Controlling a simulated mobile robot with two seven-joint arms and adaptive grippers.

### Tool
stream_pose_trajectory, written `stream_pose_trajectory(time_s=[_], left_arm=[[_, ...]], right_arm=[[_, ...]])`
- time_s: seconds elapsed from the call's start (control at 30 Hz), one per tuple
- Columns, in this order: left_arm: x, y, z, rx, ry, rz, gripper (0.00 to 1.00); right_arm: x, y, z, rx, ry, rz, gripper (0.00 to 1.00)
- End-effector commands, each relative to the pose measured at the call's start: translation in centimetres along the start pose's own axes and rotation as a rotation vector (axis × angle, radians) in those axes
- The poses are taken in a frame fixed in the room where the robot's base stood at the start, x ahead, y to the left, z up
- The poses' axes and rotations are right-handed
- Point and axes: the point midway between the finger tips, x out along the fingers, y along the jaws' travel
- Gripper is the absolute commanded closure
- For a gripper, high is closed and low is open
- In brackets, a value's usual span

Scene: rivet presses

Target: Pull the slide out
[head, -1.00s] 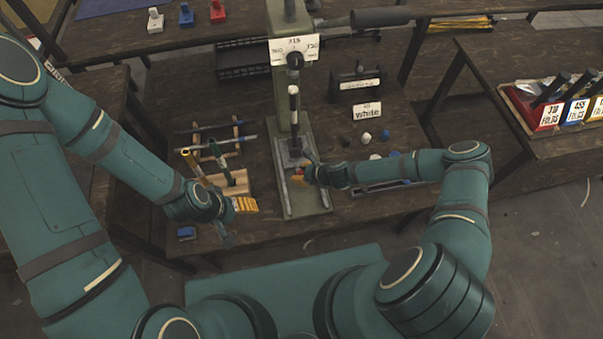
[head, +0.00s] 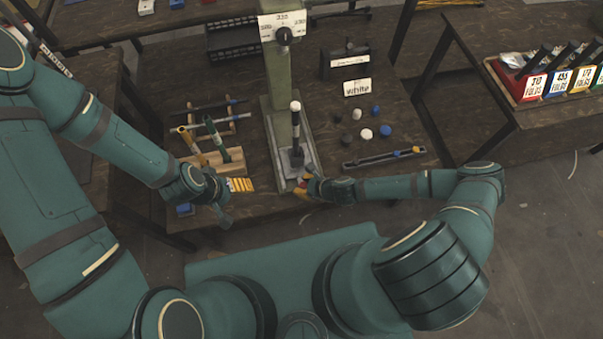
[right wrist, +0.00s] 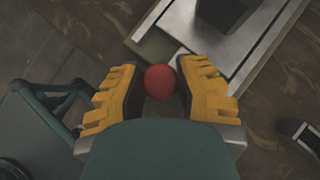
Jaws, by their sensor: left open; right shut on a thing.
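The press (head: 278,75) stands on the bench, with a pale metal slide in its base (head: 284,172). The slide's plate also shows in the right wrist view (right wrist: 222,52), with a dark block on it. My right gripper (head: 304,184) is at the base's front end. In the right wrist view its yellow fingers (right wrist: 160,95) are shut on a red ball knob (right wrist: 161,82). The knob's joint to the slide is hidden. My left gripper (head: 226,208) is open, left of the base near the bench's front edge, beside a yellow striped piece (head: 241,184).
A wooden rack with tools (head: 208,145) stands left of the press. White, blue and dark knobs (head: 366,134) and a dark tray (head: 384,158) lie to the right. A black box (head: 350,62) stands behind them. Colored bins (head: 530,88) sit on the right table.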

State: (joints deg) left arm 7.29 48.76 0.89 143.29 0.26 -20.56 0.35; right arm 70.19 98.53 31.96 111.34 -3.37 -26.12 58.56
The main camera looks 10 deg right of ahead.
Motion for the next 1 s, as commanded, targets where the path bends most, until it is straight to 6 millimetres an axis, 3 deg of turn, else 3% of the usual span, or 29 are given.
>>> stream_pose_trajectory(time_s=[0.2, 0.7, 0.73, 0.8, 1.0], left_arm=[[-0.2, 0.1, -0.1, -0.001, 0.003, 0.000, 0.27], [-0.2, 0.1, -0.1, -0.001, 0.003, 0.000, 0.27], [-0.2, 0.1, -0.1, -0.001, 0.003, 0.000, 0.27], [-0.2, 0.1, -0.1, -0.001, 0.003, 0.000, 0.27], [-0.3, 0.1, -0.1, -0.001, 0.003, 0.000, 0.27]], right_arm=[[-0.7, 1.4, -0.9, 0.004, 0.002, 0.007, 1.00], [-0.8, 1.8, -1.2, 0.005, 0.003, 0.010, 1.00], [-0.8, 1.8, -1.2, 0.005, 0.003, 0.010, 0.55], [-0.9, 1.7, -1.1, 0.005, 0.003, 0.009, 0.37], [-0.9, 1.5, -1.1, 0.002, 0.002, 0.004, 0.37]])
